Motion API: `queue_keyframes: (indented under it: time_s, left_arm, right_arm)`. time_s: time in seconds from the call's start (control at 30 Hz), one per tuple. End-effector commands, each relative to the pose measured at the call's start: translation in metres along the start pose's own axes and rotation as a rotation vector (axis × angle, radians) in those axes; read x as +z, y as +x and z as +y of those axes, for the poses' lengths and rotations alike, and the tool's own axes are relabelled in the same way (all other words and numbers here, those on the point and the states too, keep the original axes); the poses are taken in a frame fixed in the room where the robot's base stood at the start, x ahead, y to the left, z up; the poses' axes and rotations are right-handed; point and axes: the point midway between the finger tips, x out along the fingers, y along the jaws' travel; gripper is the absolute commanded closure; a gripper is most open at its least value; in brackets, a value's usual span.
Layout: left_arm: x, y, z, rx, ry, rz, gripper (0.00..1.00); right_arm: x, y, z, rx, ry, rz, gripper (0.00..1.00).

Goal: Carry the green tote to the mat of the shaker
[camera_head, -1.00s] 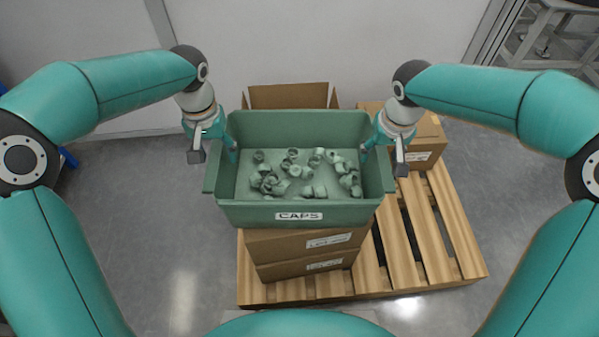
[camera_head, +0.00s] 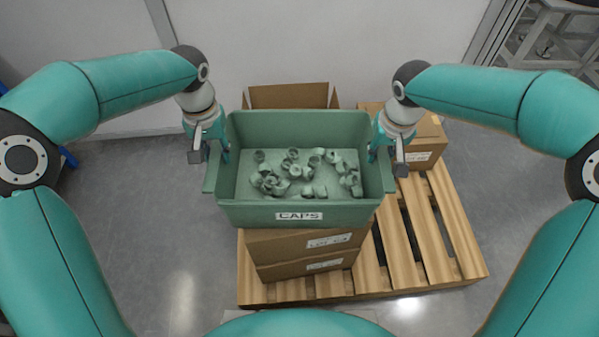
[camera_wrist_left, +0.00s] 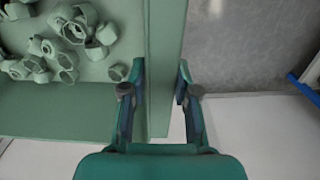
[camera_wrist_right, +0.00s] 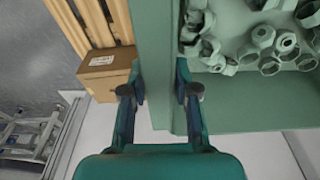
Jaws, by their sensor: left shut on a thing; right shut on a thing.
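The green tote (camera_head: 300,214) with a "CAPS" label sits upright over stacked cardboard boxes and holds many loose green caps (camera_head: 272,184). My left gripper (camera_head: 222,152) is shut on the tote's left side rim; in the left wrist view its fingers (camera_wrist_left: 160,76) lie on either side of the rim (camera_wrist_left: 163,40). My right gripper (camera_head: 377,150) is shut on the right side rim, and the right wrist view shows its fingers (camera_wrist_right: 160,76) astride that rim (camera_wrist_right: 157,35). The tote's underside is hidden, so I cannot tell if it touches the boxes. The shaker and its mat are not in view.
Cardboard boxes (camera_head: 306,264) stand beneath the tote on a wooden pallet (camera_head: 435,235). An open box (camera_head: 287,95) is behind it, and another box (camera_head: 428,150) at the back right. A pale wall closes the back. Grey floor (camera_head: 150,220) is clear at left.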

Motion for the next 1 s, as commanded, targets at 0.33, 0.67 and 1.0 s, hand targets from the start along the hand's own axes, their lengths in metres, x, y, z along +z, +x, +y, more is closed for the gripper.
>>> queue_keyframes:
  time_s: [0.33, 0.67, 1.0]
  left_arm:
    - [-0.001, -0.011, -0.001, -0.003, 0.001, 0.003, 1.00]
    - [-0.001, -0.038, -0.001, -0.003, 0.002, 0.002, 1.00]
    - [-0.001, -0.052, -0.001, -0.004, 0.002, 0.002, 1.00]
  right_arm:
    - [-0.002, -0.011, 0.001, 0.002, -0.002, 0.004, 1.00]
    - [-0.006, -0.038, 0.002, 0.003, -0.002, 0.003, 1.00]
    - [-0.008, -0.051, 0.002, 0.004, -0.002, 0.003, 1.00]
